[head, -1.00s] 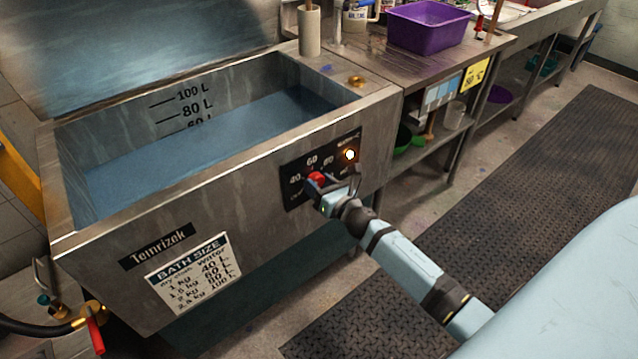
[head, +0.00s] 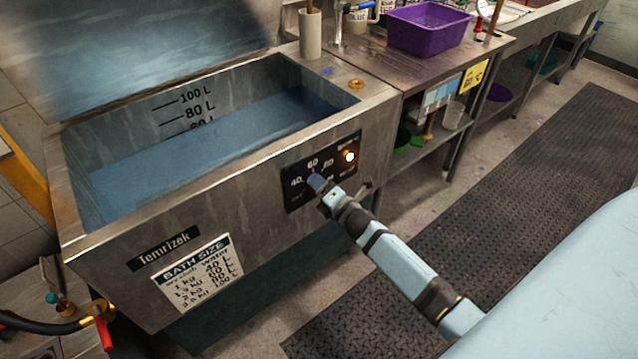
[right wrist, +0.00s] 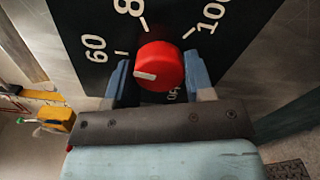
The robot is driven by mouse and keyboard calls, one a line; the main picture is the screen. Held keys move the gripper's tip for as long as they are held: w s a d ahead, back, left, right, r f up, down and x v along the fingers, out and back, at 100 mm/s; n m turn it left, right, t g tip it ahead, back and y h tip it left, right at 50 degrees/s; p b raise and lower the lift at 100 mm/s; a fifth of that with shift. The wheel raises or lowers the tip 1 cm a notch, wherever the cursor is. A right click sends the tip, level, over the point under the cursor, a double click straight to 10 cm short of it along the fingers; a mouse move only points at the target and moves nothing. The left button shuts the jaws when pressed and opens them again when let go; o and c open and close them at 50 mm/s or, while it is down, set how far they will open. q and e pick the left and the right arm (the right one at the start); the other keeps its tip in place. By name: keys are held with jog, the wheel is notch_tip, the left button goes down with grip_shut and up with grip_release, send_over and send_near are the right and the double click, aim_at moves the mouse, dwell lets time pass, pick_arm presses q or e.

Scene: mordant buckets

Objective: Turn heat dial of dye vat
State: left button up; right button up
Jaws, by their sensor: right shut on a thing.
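The dye vat (head: 210,215) is a steel tank with blue liquid and litre marks inside. Its black control panel (head: 296,195) is on the front wall at the right end. The red heat dial (right wrist: 162,62) shows in the right wrist view between two blue fingertips; its white mark points left, a little below the 60. In the head view the dial is hidden behind my right gripper (head: 321,187). My right gripper (right wrist: 158,80) is shut on the dial. An orange lamp (head: 349,157) glows on the panel. My left gripper is not in view.
A purple basin (head: 428,30) stands on the steel bench to the right of the vat. A hose with a red-handled valve (head: 103,330) is at the lower left. Dark mats (head: 500,200) cover the floor at the right, which is clear.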

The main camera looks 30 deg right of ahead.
pick_arm(q)
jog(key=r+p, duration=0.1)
jog(key=p, duration=0.3)
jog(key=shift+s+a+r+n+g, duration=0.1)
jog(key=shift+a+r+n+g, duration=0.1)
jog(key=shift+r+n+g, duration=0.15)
pick_arm(e)
jog(key=m, duration=1)
jog(key=shift+r, duration=0.15)
pick_arm(q)
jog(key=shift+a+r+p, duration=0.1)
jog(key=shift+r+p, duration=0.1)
jog(key=shift+p, duration=0.1)
pick_arm(e)
jog(key=o, duration=0.9)
jog(key=shift+s, duration=0.1)
jog(key=s, duration=0.9)
jog(key=s+d, duration=0.1)
jog(key=s, duration=0.3)
jog(key=shift+s, duration=0.3)
